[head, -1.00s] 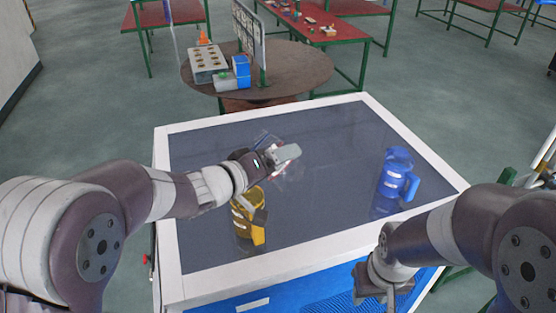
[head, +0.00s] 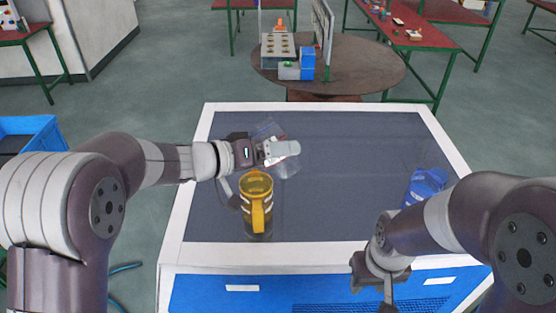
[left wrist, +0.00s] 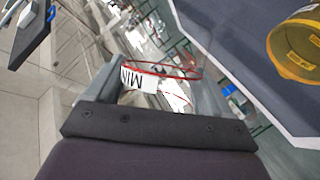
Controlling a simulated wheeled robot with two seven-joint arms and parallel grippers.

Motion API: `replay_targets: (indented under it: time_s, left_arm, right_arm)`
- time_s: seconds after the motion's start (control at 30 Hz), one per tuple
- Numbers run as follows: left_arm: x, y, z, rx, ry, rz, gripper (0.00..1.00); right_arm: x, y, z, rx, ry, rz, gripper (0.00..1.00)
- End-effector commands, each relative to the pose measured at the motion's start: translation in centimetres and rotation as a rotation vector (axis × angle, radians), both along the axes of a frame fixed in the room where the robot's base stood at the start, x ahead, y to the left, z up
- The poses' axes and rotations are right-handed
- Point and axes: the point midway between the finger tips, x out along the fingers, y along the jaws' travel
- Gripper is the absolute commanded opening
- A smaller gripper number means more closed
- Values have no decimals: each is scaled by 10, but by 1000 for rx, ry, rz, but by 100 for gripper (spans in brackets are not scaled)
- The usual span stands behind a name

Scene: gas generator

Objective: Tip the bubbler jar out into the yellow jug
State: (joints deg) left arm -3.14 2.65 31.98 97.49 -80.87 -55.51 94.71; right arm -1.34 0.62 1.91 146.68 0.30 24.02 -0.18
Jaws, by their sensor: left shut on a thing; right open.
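The clear bubbler jar (head: 287,166) is tilted in my left gripper (head: 284,149), which is shut on it above the table, just behind the yellow jug. The left wrist view shows the jar's red ring (left wrist: 190,72) and a white label (left wrist: 137,79) in the jaws. The yellow jug (head: 257,190) stands upright on the table, its handle towards me. Part of it shows at the right of the left wrist view (left wrist: 296,48). My right gripper (head: 388,283) is open and empty over the table's front edge. The jar's contents cannot be made out.
The dark table top (head: 345,215) has a white rim and is clear in the middle. A blue jug (head: 424,185) stands at its right, partly hidden by my right arm. A round brown table (head: 375,78) with apparatus stands behind. A blue crate (head: 35,127) is at far left.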

Motion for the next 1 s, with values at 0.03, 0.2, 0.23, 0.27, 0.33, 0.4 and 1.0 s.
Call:
replay_targets:
  time_s: [0.03,0.2,0.23,0.27,0.33,0.4,1.0]
  left_arm:
    - [0,0,-3,22,-29,0,37]
    - [1,1,4,114,-123,0,37]
    - [2,1,5,131,-140,2,37]
    - [2,1,7,146,-156,1,37]
    - [3,2,9,185,-195,2,37]
    - [4,3,22,233,-243,4,37]
    - [15,15,45,523,-533,5,37]
  right_arm:
    - [0,0,-12,0,0,0,43]
    - [0,0,-31,0,0,0,43]
    - [0,0,-34,0,0,0,43]
    - [0,0,-37,0,0,0,43]
    - [0,0,-45,0,0,0,43]
    - [0,0,-40,0,1,0,43]
    - [0,0,-23,0,0,0,43]
